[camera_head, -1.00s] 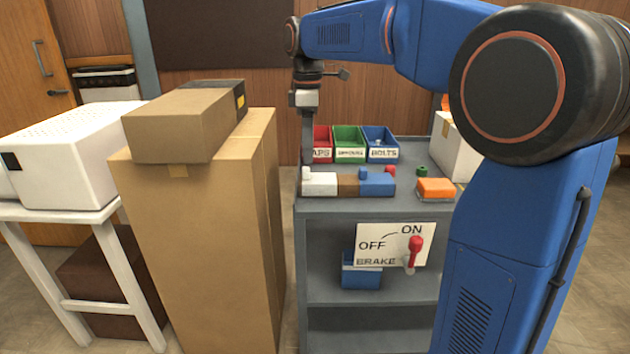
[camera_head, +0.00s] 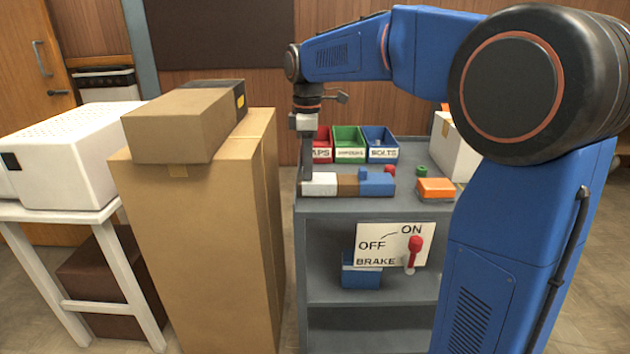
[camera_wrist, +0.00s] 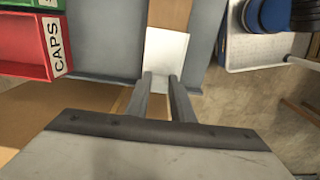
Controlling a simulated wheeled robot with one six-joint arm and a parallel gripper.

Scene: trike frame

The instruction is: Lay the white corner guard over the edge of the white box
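The white box (camera_head: 320,184) is the left end block of a row on the grey cart top, beside a brown block (camera_head: 347,184) and a blue block (camera_head: 377,184). My gripper (camera_head: 305,188) points down at the box's left end. In the wrist view, the fingertips (camera_wrist: 160,80) stand a little apart with a small white piece (camera_wrist: 158,76) between them, which looks like the corner guard. It meets the end of the white box (camera_wrist: 166,48). White on white, I cannot tell their border or how the guard sits on the edge.
Red (camera_head: 321,153), green (camera_head: 349,153) and blue (camera_head: 381,153) bins stand behind the row. An orange block (camera_head: 435,188) lies to the right. A tall cardboard carton (camera_head: 205,250) stands left of the cart. A brake lever (camera_head: 413,250) is on the cart's front.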

